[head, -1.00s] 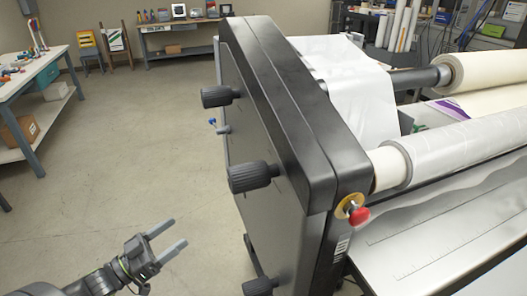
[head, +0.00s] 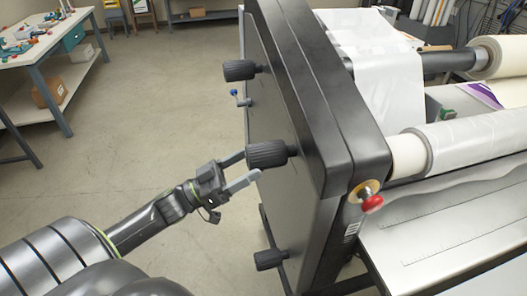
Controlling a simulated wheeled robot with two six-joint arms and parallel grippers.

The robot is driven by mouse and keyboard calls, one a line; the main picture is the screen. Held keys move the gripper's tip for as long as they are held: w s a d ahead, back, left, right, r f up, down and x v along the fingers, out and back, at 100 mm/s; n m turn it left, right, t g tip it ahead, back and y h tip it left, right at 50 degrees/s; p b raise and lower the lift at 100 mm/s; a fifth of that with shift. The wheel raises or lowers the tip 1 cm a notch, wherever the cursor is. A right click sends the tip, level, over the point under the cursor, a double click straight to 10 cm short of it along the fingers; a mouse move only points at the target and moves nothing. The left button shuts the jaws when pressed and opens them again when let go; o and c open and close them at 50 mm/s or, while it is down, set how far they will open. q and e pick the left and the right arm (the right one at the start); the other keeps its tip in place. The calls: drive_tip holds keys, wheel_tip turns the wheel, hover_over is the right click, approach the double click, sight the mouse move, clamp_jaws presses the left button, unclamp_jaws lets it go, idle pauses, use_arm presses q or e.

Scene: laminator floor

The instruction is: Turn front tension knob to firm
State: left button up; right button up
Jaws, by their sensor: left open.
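The laminator's black side panel (head: 308,112) carries several ribbed black knobs. The nearer upper knob (head: 268,154) sits close to the panel's front edge. Another knob (head: 239,70) is farther back, and a lower knob (head: 269,259) is near the bottom. My left gripper (head: 244,168) is open, with its grey fingers pointing at the nearer upper knob. One finger reaches the knob's left side and the other lies just below it. I cannot tell whether they touch it. My right gripper is not in view.
A red stop button (head: 371,202) is on the laminator's front corner. A white roll (head: 468,140) lies to the right. A worktable (head: 44,52) stands at the far left; the floor between is clear.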

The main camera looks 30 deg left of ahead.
sight(284, 144)
use_arm(q)
drive_tip(key=shift+p+x, duration=0.7)
drive_tip(key=shift+x, duration=1.85)
drive_tip(key=c, duration=1)
drive_tip(key=shift+o, duration=0.2)
